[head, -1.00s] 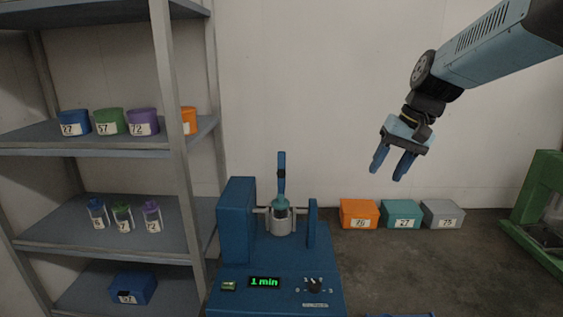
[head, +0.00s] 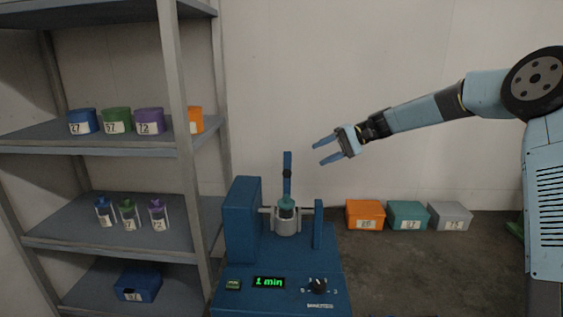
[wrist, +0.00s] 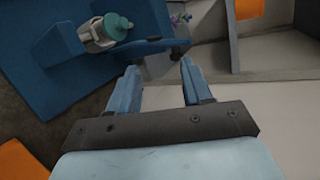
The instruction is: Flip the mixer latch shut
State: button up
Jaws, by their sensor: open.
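The blue mixer (head: 285,262) stands on the floor, with a green "1 min" display. A jar with a teal lid (head: 287,206) sits in its grey holder between two blue uprights. The mixer latch (head: 287,175) is a blue bar standing upright above the jar. My gripper (head: 320,152) is open and empty, to the right of the latch's top and apart from it, fingers pointing left. In the wrist view the latch (wrist: 150,47) lies across the picture beyond my open fingertips (wrist: 158,70), and the teal lid (wrist: 116,25) shows at upper left. I cannot tell the exact gap.
A grey shelf (head: 110,146) with coloured tubs and small jars stands on the left. Orange (head: 365,214), teal (head: 407,215) and grey (head: 450,216) boxes sit by the wall at right. The air above the mixer's right side is clear.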

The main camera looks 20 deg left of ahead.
aim_at(287, 169)
jog(key=s+a+f+g+y, duration=0.1)
jog(key=s+a+f+y, duration=0.1)
jog(key=a, duration=1.1)
jog(key=shift+s+f, duration=0.35)
jog(key=shift+f, duration=0.35)
jog(key=shift+c, duration=0.3)
grip_shut()
jog(key=shift+f, duration=0.1)
